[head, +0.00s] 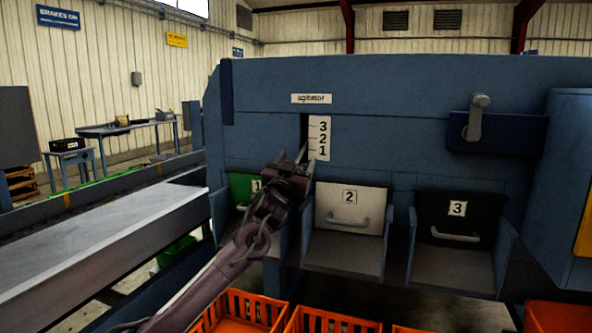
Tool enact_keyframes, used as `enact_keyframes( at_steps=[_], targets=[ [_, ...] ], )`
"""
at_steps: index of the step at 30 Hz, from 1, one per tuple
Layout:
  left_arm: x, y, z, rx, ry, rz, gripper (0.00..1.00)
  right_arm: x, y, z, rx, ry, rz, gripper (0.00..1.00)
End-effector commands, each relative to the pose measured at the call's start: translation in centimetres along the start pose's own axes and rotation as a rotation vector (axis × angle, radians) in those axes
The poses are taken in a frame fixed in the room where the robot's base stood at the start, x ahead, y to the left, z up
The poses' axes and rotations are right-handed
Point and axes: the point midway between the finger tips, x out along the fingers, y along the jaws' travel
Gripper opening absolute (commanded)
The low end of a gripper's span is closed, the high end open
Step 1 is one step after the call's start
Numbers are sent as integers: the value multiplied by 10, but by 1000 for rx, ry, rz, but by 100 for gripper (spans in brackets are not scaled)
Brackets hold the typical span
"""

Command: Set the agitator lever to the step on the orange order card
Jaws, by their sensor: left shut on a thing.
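The agitator panel is on the blue machine, under a white "agitator" label (311,98). A dark vertical slot runs beside a white scale (319,138) marked 3, 2, 1 from top to bottom. The agitator lever (301,153) shows only as a thin grey piece at the slot, near the lower marks; the rest is hidden by my gripper. My left gripper (292,172) is shut on the lever, just below and left of the scale. The exact step is hard to tell. No readable order card shows. My right gripper is not in view.
Below are a green flap 1 (243,187), a white flap 2 (350,222) and a black flap 3 (457,225). Another grey lever (476,117) is at right. Orange crates (333,320) stand below. A conveyor (100,240) runs at left.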

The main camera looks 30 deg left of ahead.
Motion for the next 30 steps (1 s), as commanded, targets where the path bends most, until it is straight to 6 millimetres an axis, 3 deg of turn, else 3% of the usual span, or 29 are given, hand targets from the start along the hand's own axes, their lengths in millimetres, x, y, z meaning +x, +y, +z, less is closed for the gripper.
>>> enact_keyframes(
  at_steps=[10, 11, 15, 24, 30],
  targets=[
    [-1, 2, 4, 2, -1, 2, 25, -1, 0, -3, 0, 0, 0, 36],
    [-1, 2, 4, 2, -2, 2, 68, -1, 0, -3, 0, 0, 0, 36],
    [-1, 2, 4, 2, -1, 2, 84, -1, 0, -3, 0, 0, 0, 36],
    [-3, 1, 3, 3, 0, 1, 84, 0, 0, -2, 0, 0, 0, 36],
    [-26, 2, 6, 4, -1, 3, 84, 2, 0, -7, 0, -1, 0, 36]
  ],
)
